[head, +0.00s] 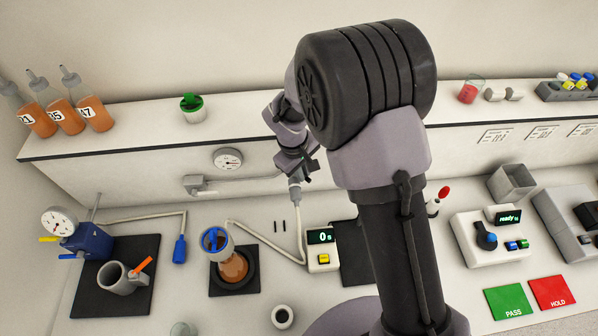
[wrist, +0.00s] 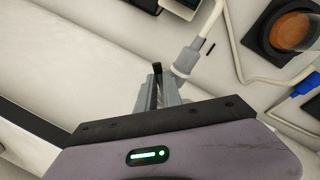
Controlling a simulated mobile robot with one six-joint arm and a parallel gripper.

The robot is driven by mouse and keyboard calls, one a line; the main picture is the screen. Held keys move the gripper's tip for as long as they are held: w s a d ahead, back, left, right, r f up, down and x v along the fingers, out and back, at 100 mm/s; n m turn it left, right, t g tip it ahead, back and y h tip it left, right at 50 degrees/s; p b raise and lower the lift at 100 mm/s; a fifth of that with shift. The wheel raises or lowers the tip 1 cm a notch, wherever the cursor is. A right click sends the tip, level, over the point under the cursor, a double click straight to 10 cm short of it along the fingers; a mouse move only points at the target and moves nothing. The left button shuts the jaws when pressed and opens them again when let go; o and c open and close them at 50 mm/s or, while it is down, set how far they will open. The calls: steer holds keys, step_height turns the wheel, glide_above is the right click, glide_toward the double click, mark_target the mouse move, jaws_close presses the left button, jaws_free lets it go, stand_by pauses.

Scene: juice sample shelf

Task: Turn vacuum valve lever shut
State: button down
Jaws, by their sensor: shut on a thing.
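The vacuum valve (head: 294,184) is a pale grey fitting at the end of the wall pipe, below the shelf, with a pale hose running down from it. It also shows in the wrist view (wrist: 186,62). Its lever (wrist: 157,72) is a thin dark bar whose end shows between my fingertips. My gripper (head: 305,170) is at the valve, and in the wrist view its grey fingers (wrist: 157,92) are shut on the lever. My arm and fingers hide most of the lever, so its exact angle is hard to tell.
A pressure gauge (head: 228,159) is on the wall, left of the valve. The shelf (head: 140,118) overhangs close by. Below are a flask (head: 233,268) with a blue-rimmed funnel (head: 214,240), and a timer (head: 322,248). The hose (head: 301,225) loops between valve and flask.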

steer(key=shift+w+d+n, duration=0.15)
steer(key=shift+n, duration=0.45)
steer(key=c, duration=1.5)
jaws_free()
steer(key=shift+r, duration=0.1)
step_height(320, 180, up, 17)
steer(key=s+a+p, duration=0.1)
steer(key=s, duration=0.1)
steer(key=shift+s+a+p, duration=0.35)
steer(key=shift+s+a, duration=0.05)
